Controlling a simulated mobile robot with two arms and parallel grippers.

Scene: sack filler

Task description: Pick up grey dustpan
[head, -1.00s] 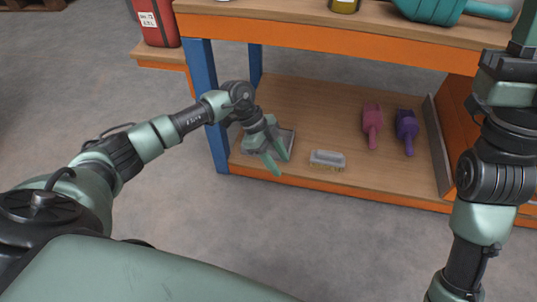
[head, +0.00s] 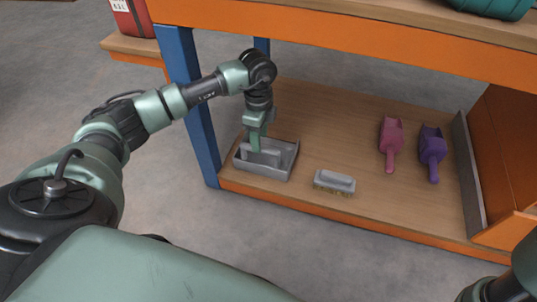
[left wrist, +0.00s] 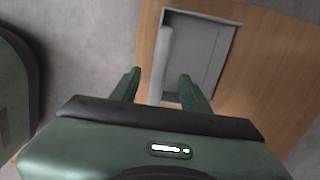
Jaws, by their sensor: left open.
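The grey dustpan (head: 264,173) lies on the left end of the low wooden shelf in the head view, with its handle over the pan. My left gripper (head: 257,148) points down at the handle, its jaws open. In the left wrist view the grey dustpan (left wrist: 212,50) lies beyond the fingers, and its pale handle (left wrist: 161,65) reaches into the gap between the two fingertips of the left gripper (left wrist: 158,80). The fingers show apart from the handle on both sides. My right gripper is not in view; only part of my right arm shows at the lower right.
A grey brush (head: 334,183) lies right of the dustpan. A pink scoop (head: 391,142) and a purple scoop (head: 432,151) lie further right. A blue post (head: 190,105) stands just left of the dustpan, and the orange-edged upper shelf (head: 330,40) runs above.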

